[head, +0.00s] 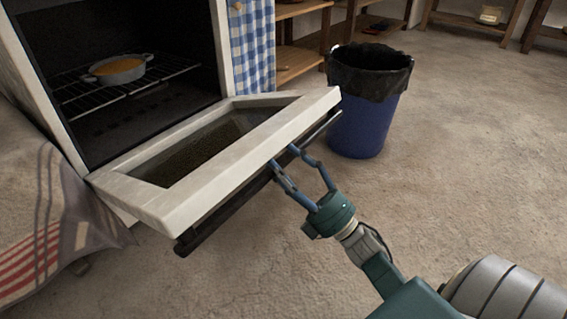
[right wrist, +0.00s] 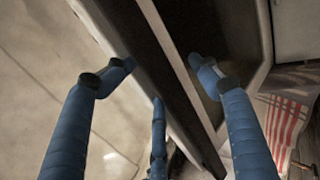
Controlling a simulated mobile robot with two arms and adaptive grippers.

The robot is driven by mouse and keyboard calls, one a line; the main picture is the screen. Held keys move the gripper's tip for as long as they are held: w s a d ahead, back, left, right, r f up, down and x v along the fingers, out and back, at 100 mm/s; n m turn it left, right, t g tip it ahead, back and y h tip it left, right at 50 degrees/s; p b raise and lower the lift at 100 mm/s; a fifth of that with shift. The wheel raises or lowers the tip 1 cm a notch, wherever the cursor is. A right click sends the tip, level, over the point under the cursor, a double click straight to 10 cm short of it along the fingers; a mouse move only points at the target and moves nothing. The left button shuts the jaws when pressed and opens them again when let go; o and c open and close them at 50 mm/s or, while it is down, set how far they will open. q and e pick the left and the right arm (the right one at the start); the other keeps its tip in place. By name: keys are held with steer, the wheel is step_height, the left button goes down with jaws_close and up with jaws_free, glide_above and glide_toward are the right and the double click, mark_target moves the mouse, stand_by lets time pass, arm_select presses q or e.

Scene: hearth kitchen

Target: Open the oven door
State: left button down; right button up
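The oven door (head: 197,207) is swung down to near horizontal in the head view, with a white frame and a dark glass pane. Its long dark handle (head: 218,214) runs along the outer edge. My right gripper (head: 284,157) is at that edge, near the handle's right part. Its blue fingers are spread apart in the right wrist view (right wrist: 160,70), with the door edge and dark handle running between them. I cannot tell whether a finger touches the handle. My left gripper is not in view.
Inside the oven, a pot with orange food (head: 117,69) stands on a wire rack (head: 150,80). A blue bin with a black liner (head: 363,125) stands just right of the door. A striped cloth (head: 40,235) hangs at the left. The floor in front is clear.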

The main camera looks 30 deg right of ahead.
steer(key=shift+w+a+f, duration=0.1)
steer(key=shift+f, duration=0.15)
steer(key=shift+f, duration=0.1)
steer(key=v, duration=1.2)
steer(key=shift+r, duration=0.3)
steer(key=shift+r, duration=0.1)
